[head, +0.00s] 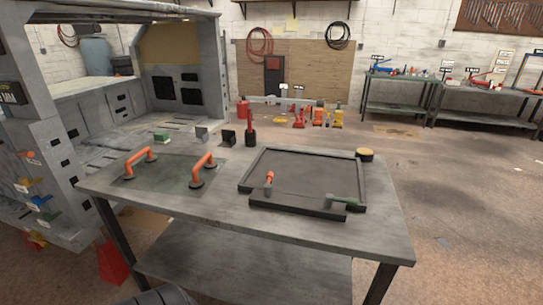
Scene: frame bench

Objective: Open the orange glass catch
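The orange catch (269,178) is a small lever on the left part of the front rail of a dark rectangular frame (258,161). It points away from the front edge, over the frame's inner panel. A green catch (342,199) sits on the same rail further right and lies roughly along it. A glass pane (165,182) lies flat on the bench left of the frame, with two orange-handled suction lifters (203,166) on it. Neither of my grippers shows in the head view.
The grey bench (225,207) carries all of this, with bare top between pane and frame. A yellow-topped round item (364,154), a dark block (228,138) and a red-and-black tool (250,137) stand along the back. A large grey cabin structure (180,70) is behind left.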

